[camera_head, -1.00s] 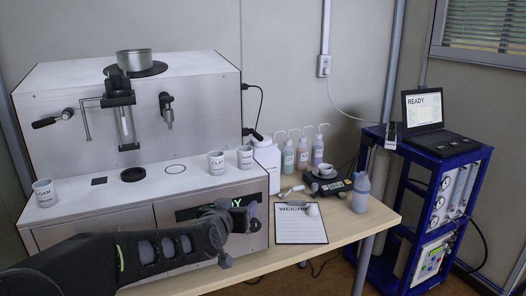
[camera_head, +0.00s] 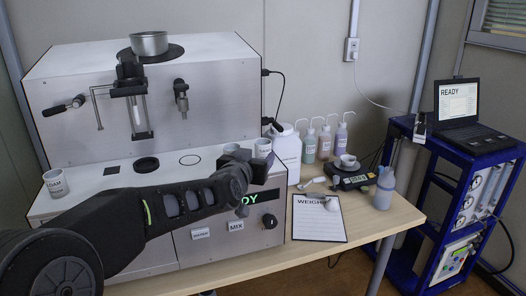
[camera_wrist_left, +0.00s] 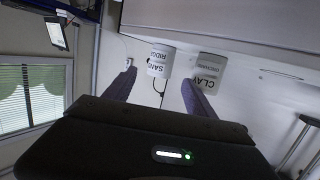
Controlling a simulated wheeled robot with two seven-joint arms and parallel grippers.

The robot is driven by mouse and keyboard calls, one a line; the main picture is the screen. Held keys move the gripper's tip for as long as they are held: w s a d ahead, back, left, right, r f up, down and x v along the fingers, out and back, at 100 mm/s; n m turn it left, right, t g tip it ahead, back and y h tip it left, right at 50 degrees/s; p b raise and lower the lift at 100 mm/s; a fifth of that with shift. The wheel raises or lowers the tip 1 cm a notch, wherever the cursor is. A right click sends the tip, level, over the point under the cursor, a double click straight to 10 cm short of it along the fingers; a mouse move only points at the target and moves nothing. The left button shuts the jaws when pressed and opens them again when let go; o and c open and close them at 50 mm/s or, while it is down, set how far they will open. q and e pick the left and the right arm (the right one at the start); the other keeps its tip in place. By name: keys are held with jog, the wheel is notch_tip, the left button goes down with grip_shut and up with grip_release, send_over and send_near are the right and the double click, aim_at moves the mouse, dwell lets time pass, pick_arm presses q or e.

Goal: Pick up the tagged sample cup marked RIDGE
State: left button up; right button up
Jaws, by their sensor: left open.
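The cup marked SAND RIDGE (camera_wrist_left: 160,60) is white and shows in the left wrist view, ahead of my fingers and in the gap between their tips. In the head view a white cup at the right end of the machine's deck (camera_head: 263,148) is partly hidden; its label is not readable there. A cup marked CLAY (camera_wrist_left: 209,70) stands beside the RIDGE cup, beyond the other finger. My left gripper (camera_head: 246,168) is open and empty, close in front of these two cups. My right gripper is not in view.
The LOAM cup (camera_head: 56,183) stands at the deck's left end. A white jug (camera_head: 287,150) and several wash bottles stand right of the machine.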

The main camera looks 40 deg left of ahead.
aim_at(261, 148)
pick_arm(q)
jog(key=shift+p+x, duration=0.3)
jog(key=shift+x, duration=1.65)
jog(key=p+x, duration=0.1)
jog(key=x, duration=0.1)
jog(key=p+x, duration=0.1)
jog(key=x, duration=0.1)
jog(key=shift+w+a+r, duration=0.15)
jog(key=shift+w+a, duration=0.25)
jog(key=shift+w, duration=0.1)
jog(key=shift+c, duration=0.6)
grip_shut()
